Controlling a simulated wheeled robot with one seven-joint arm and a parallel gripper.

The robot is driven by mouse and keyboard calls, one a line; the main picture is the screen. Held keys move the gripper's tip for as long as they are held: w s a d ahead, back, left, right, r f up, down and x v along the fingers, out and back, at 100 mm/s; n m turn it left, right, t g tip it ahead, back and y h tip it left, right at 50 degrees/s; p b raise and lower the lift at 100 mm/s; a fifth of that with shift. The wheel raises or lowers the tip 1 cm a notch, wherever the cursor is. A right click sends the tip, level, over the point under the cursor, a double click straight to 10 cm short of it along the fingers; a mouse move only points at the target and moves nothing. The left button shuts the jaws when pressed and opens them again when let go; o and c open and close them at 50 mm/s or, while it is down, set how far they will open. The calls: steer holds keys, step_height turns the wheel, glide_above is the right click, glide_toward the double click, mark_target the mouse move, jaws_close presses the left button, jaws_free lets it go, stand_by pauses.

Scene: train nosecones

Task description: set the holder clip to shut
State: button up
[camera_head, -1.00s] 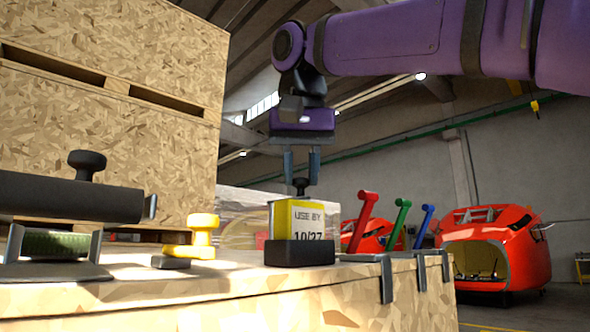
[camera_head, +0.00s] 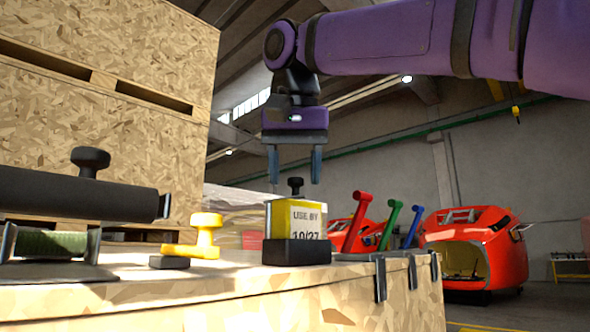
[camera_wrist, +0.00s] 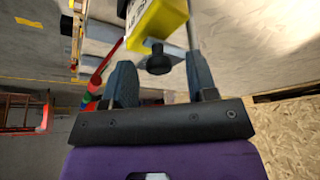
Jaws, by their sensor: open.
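A yellow can (camera_head: 281,220) with a "USE BY 10/27" label and a black knob (camera_head: 296,187) on top sits upright in a black base (camera_head: 296,252) on the wooden crate. My gripper (camera_head: 295,180) is open, fingers pointing down, just above the can and on either side of the knob's top. In the wrist view the knob (camera_wrist: 158,60) shows just beyond the gap between my open fingers (camera_wrist: 162,80). A yellow piece with an upright knob (camera_head: 206,235) lies left of the can. I cannot tell for sure which part is the holder clip.
Red, green and blue levers (camera_head: 387,226) stand right of the can. A dark roller-like bar (camera_head: 75,193) with a black knob lies over a stand with a green roll (camera_head: 50,243) at left. Tall chipboard crates (camera_head: 110,110) rise behind. Red nosecones (camera_head: 480,250) stand beyond.

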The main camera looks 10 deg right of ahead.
steer(key=v, duration=0.7)
steer(key=shift+r, duration=0.25)
steer(key=shift+s, duration=0.2)
stand_by(0.4)
